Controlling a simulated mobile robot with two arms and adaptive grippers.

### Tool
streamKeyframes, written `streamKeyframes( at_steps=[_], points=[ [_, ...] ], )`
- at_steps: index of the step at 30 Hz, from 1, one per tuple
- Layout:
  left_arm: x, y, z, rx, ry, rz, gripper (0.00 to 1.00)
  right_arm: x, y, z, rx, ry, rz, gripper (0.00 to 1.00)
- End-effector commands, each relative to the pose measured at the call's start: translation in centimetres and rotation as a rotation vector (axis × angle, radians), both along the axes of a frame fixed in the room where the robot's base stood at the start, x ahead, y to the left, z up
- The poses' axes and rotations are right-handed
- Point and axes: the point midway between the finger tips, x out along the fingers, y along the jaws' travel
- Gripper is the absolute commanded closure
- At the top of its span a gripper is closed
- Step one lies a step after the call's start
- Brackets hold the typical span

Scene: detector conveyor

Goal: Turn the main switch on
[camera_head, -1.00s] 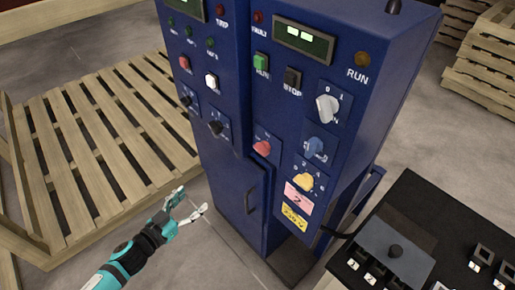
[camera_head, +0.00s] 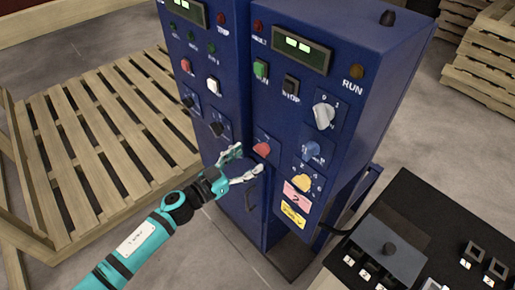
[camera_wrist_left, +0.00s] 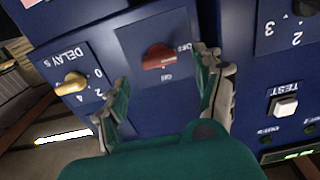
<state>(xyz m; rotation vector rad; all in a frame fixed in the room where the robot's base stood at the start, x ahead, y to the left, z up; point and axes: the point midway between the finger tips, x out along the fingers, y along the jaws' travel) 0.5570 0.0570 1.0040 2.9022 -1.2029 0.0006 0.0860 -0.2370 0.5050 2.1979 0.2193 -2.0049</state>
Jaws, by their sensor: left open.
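The red rotary switch (camera_head: 263,148) sits on its plate on the front of the blue cabinet, low on the panel. In the left wrist view the red switch (camera_wrist_left: 159,57) appears upside down, with its handle lying roughly level and OFF and ON lettering partly readable. My left gripper (camera_head: 246,160) is open and empty, just in front of and slightly below the switch. In the left wrist view, its two fingers (camera_wrist_left: 164,88) stand apart on either side of the switch's lower area, and no contact with the knob shows. My right gripper is not in view.
The blue cabinet (camera_head: 345,80) also carries a white knob (camera_head: 323,115), a blue knob (camera_head: 311,150), a yellow delay knob (camera_head: 302,182) and several buttons. A wooden pallet (camera_head: 95,140) lies left. A black table with a grey box (camera_head: 385,250) stands at lower right.

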Motion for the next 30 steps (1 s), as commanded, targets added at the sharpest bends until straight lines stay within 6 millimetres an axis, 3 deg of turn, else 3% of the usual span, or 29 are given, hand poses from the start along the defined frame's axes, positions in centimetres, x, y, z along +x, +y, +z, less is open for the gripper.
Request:
streamKeyframes(
  at_steps=[3,9,20,30],
  points=[
    [1.5,-1.6,0.2,-0.001,0.000,-0.001,0.31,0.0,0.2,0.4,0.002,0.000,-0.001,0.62],
    [3.0,-3.0,0.0,-0.001,0.001,0.001,0.31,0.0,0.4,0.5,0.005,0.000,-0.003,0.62],
    [3.3,-3.3,-0.1,0.001,0.001,0.000,0.31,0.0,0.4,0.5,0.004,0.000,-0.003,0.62],
    [3.3,-3.3,-0.1,0.001,0.001,0.000,0.75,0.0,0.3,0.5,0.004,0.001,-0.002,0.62]
  ],
)
